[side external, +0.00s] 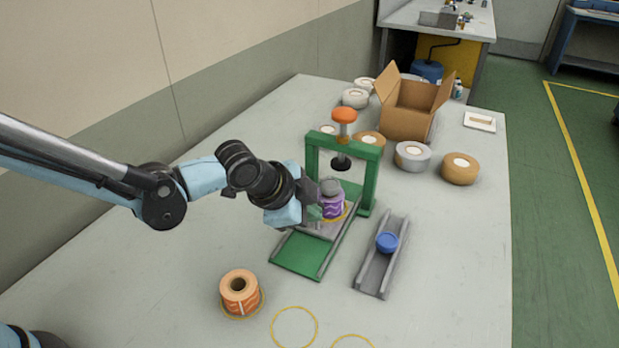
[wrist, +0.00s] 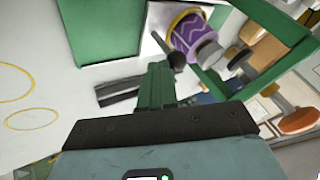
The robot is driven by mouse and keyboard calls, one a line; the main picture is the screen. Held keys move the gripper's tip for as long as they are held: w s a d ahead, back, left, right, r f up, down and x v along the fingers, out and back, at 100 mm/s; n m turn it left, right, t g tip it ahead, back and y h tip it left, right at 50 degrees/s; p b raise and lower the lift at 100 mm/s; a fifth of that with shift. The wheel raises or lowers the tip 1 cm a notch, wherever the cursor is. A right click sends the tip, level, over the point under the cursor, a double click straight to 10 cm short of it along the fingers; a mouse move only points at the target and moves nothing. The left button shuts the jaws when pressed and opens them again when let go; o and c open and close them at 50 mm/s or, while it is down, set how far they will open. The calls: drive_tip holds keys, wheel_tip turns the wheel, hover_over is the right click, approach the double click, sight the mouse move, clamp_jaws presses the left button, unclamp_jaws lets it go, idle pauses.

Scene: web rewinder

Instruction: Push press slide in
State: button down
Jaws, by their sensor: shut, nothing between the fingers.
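The green press (side external: 343,165) stands mid-table, with an orange knob (side external: 344,115) on top and a dark plunger under its crossbar. Its grey slide (side external: 322,231) lies on the green base (side external: 302,256), partly under the frame, and carries a purple roll with a grey plug (side external: 331,198). The slide also shows in the wrist view (wrist: 153,20). There a black ball handle (wrist: 177,59) appears just beyond my gripper tips. My gripper (wrist: 159,72) is shut and empty, beside the slide's near end. It also shows in the side view (side external: 316,212); contact with the handle cannot be told.
A grey channel (side external: 382,258) holding a blue cap (side external: 387,242) lies right of the press. An orange roll (side external: 240,293) stands in front, near empty yellow rings (side external: 294,327). Tape rolls (side external: 412,155) and an open cardboard box (side external: 408,107) stand behind. The table's left side is clear.

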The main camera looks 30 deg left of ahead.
sight(330, 196)
drive_tip(key=w, duration=0.6)
drive_tip(key=shift+a, duration=0.1)
